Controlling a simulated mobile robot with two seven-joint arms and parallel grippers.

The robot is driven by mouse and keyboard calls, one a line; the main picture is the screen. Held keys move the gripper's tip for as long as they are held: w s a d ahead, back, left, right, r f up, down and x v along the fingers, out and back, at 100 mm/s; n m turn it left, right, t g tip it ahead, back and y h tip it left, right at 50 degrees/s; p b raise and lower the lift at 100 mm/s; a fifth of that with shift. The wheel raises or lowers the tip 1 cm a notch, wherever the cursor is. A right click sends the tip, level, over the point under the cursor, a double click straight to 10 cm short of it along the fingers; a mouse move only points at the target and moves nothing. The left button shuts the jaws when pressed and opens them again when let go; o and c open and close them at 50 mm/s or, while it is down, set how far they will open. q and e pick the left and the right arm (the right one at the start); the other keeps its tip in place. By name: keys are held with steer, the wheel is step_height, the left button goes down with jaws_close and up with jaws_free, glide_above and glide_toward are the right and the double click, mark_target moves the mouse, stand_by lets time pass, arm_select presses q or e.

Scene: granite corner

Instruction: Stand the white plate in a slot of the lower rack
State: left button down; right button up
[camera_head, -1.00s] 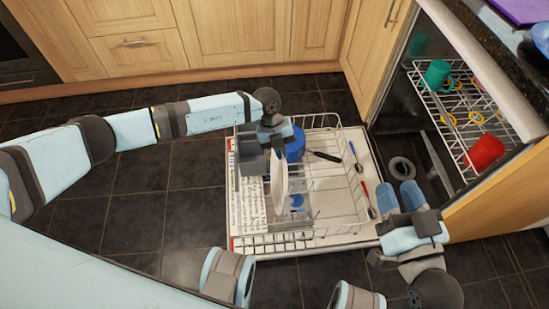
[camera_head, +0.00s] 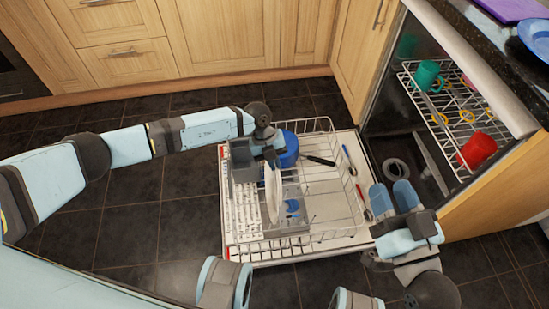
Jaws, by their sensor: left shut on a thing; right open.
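The white plate (camera_head: 273,192) is held on edge, nearly upright, and is seen almost edge-on above the left part of the lower rack. My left gripper (camera_head: 270,157) is shut on its upper edge. The lower rack (camera_head: 350,205) is a white wire basket on the open dishwasher door. I cannot tell whether the plate's lower edge touches the rack or sits between its wires. My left gripper and the plate hide part of the rack. My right gripper (camera_head: 402,195) is open and empty, just right of the rack over the door's right side.
A blue vessel (camera_head: 289,150) and a black-handled utensil (camera_head: 320,160) lie in the lower rack's far part. The upper rack (camera_head: 450,135) at the right holds a teal mug (camera_head: 427,74) and a red mug (camera_head: 477,150). A blue plate (camera_head: 534,38) is on the counter.

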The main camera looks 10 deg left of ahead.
mark_target(274, 181)
arm_select(q)
step_height(274, 181, down, 2)
steer(key=shift+b, duration=0.35)
step_height(274, 181, down, 3)
steer(key=shift+f+b, duration=0.15)
steer(key=shift+b, duration=0.65)
steer(key=shift+f+b, duration=1.2)
steer(key=shift+f, duration=1.2)
steer(key=shift+f+b, duration=0.5)
steer(key=shift+f, duration=0.6)
arm_select(e)
steer(key=shift+a+f+n+g+y, duration=0.25)
steer(key=shift+f+g, duration=0.3)
steer(key=shift+f, duration=0.75)
steer(key=shift+a+f+n+g+y, duration=0.15)
steer(key=shift+a+f+g, duration=0.3)
steer(key=shift+f, duration=0.8)
steer(key=shift+w+r, duration=0.1)
steer(key=shift+r, duration=0.1)
arm_select(q)
steer(key=shift+f, duration=0.3)
arm_select(e)
steer(key=shift+d, duration=0.1)
arm_select(q)
steer(key=c, duration=1.2)
jaws_free()
